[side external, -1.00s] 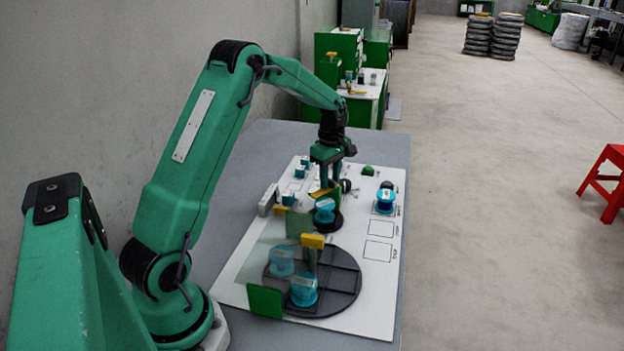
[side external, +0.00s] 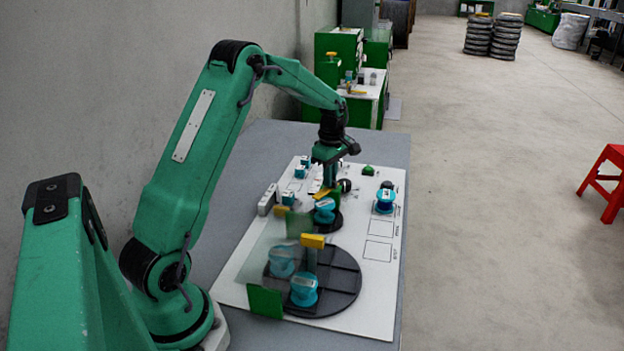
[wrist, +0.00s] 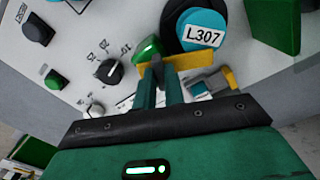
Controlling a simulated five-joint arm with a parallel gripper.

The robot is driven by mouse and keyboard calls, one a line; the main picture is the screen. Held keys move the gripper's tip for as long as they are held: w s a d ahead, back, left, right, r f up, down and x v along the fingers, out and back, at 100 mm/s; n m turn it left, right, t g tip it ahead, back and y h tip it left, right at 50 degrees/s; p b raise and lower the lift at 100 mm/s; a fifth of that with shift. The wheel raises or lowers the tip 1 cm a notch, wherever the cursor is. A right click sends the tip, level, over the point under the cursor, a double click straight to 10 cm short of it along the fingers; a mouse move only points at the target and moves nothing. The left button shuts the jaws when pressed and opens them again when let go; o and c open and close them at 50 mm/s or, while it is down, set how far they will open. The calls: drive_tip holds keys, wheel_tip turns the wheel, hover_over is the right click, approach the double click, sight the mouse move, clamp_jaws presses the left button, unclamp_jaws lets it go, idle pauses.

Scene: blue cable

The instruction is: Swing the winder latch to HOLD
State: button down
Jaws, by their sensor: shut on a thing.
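My gripper (side external: 326,177) reaches down over the far part of the white board, beside the winder. In the wrist view its two fingers (wrist: 161,76) are closed on a yellow bar (wrist: 186,62), which I take to be the winder latch. In the side view the yellow bar (side external: 320,192) shows only in part under my gripper. A teal spool labelled L307 (wrist: 203,34) sits on a dark round base just beyond the bar; it also shows in the side view (side external: 324,211). I cannot read a HOLD mark in either view.
A dark turntable (side external: 345,283) with teal spools and clear panels stands nearer. A blue spool (side external: 385,201) stands right; marked squares (side external: 378,252) are empty.

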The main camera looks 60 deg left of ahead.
drive_tip(key=shift+r+n, duration=0.1)
drive_tip(key=shift+n, duration=2.2)
drive_tip(key=c, duration=1.5)
unclamp_jaws()
drive_tip(key=shift+r, duration=0.1)
drive_tip(key=shift+r, duration=3.75)
